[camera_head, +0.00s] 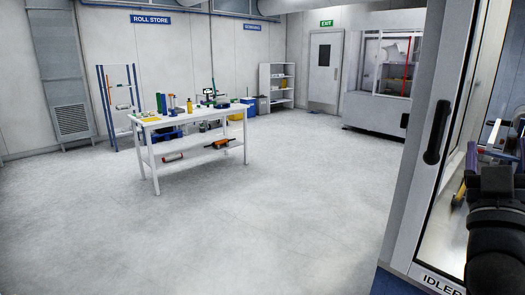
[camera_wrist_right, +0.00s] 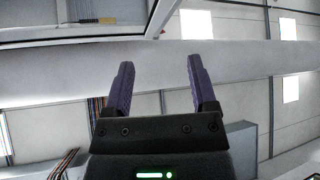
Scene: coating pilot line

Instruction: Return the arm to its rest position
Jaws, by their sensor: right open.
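My right gripper (camera_wrist_right: 158,78) shows in the right wrist view with its two purple fingers spread apart and nothing between them. Behind the fingers are pale wall and ceiling surfaces, and no object touches them. In the head view, my dark right arm stands at the lower right edge, beside the glazed machine enclosure (camera_head: 432,190). My left arm and left gripper are not in view.
The enclosure's grey frame with a black handle (camera_head: 437,132) is close to my right arm. A white table (camera_head: 178,123) with tools and bottles stands at left centre. A shelf (camera_head: 277,86) and door (camera_head: 324,70) are at the back. The floor between is clear.

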